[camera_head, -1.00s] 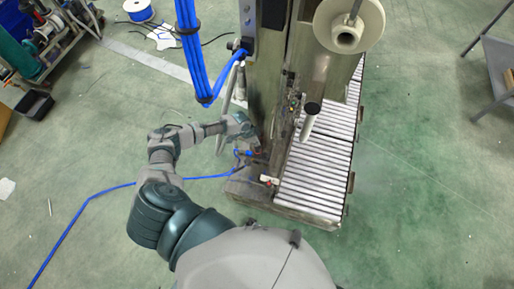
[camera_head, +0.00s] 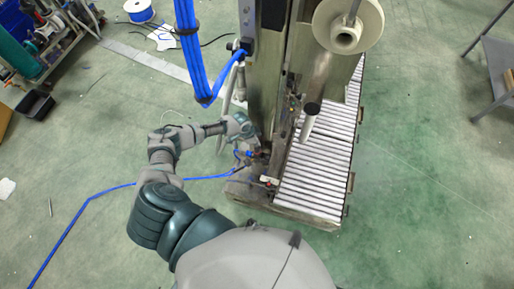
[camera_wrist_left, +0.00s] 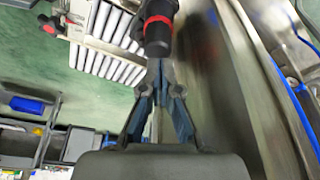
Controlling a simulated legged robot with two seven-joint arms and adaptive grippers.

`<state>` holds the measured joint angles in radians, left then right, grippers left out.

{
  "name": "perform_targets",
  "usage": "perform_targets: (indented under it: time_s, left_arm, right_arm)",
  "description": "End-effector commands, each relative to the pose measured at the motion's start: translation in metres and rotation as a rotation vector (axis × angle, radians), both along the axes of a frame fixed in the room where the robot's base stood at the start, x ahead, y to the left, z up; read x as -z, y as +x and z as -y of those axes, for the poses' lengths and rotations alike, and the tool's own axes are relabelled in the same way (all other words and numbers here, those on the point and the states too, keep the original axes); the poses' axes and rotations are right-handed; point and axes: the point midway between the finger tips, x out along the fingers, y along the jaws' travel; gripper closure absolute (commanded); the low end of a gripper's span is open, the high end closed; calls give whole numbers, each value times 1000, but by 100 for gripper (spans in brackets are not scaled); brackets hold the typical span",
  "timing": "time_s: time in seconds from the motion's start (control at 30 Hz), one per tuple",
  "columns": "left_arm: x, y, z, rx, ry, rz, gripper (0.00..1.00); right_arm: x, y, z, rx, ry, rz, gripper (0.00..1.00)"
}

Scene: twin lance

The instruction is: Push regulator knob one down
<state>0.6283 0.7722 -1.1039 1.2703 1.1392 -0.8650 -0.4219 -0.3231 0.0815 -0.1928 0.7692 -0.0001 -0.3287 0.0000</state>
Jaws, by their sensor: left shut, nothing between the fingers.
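A black regulator knob with a red ring (camera_wrist_left: 158,27) shows at the top middle of the left wrist view. My left gripper (camera_wrist_left: 160,66) is shut and empty, with its fingertips right at the near end of this knob; I cannot tell whether they touch. In the head view my left gripper (camera_head: 257,147) is small beside the lower part of the machine column, and the knob cannot be clearly made out there. No number shows on the knob. My right gripper is not in view.
The metal machine column (camera_head: 264,85) stands close beside my left arm. A roller conveyor (camera_head: 315,180) lies to its right. A blue hose (camera_head: 100,195) runs across the floor, and blue cables (camera_head: 190,50) hang above. Green floor is open at the right.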

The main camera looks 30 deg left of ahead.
Motion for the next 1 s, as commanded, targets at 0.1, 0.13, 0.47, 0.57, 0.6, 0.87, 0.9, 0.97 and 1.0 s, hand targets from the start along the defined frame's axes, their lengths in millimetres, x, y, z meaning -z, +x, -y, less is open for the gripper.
perform_targets:
  time_s: [0.1,0.13,0.47,0.57,0.6,0.87,0.9,0.97,1.0]
  left_arm:
    - [-1,0,1,1,0,0,100]
    - [-1,0,1,1,0,0,100]
    - [4,0,0,-1,-2,0,100]
    - [6,0,0,0,-1,0,100]
    - [7,0,0,0,-1,0,100]
    - [12,0,0,0,-1,0,100]
    - [13,0,0,0,-1,0,100]
    - [14,0,0,0,-1,-1,100]
    - [15,0,0,0,-1,-1,100]
  right_arm:
    - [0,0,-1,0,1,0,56]
    - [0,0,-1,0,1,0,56]
    - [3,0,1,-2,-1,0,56]
    - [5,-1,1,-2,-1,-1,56]
    - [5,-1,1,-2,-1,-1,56]
    - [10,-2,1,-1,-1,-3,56]
    - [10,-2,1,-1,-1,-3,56]
    - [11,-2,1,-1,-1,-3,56]
    - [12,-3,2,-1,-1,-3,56]
